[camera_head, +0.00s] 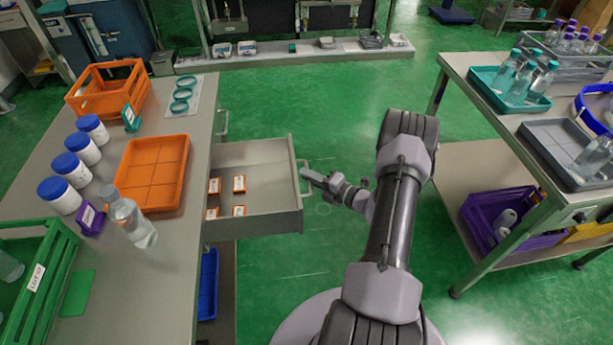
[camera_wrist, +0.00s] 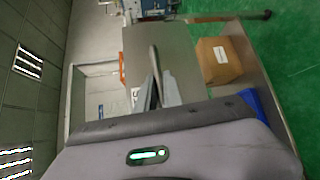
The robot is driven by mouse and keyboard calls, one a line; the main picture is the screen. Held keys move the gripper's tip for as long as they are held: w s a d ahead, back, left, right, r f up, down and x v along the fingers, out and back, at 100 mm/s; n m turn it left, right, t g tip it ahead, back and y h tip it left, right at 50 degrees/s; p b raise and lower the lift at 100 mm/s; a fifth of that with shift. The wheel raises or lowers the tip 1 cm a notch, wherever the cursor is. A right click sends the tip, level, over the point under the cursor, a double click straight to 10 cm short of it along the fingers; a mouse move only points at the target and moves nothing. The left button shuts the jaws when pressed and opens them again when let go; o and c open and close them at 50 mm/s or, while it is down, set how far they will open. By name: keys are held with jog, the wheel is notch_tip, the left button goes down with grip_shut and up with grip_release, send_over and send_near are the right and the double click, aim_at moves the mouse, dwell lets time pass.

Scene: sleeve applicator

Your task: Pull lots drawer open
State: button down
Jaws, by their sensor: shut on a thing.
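The lots drawer (camera_head: 262,222) is a grey drawer that stands well out from the left bench in the head view. Several small orange-and-white labelled boxes (camera_head: 239,184) lie inside it. My gripper (camera_head: 307,174) is at the vertical bar handle (camera_head: 301,180) on the drawer front and is shut on it. In the wrist view, the drawer front (camera_wrist: 175,50) fills the middle, with the handle (camera_wrist: 154,60) running down between my fingers (camera_wrist: 155,90). The fingertips are small in the head view.
On the left bench (camera_head: 190,215) are an orange tray (camera_head: 152,172), an orange crate (camera_head: 108,92), white jars with blue lids and a clear bottle (camera_head: 130,218). A second table with trays stands at the right. A cardboard box (camera_wrist: 218,60) shows in the wrist view.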

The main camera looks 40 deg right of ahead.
jog(key=c, duration=1.5)
grip_release()
jog(key=p+v, duration=0.4)
jog(key=v, duration=1.3)
jog(key=shift+s+d, duration=0.1)
jog(key=shift+s, duration=0.15)
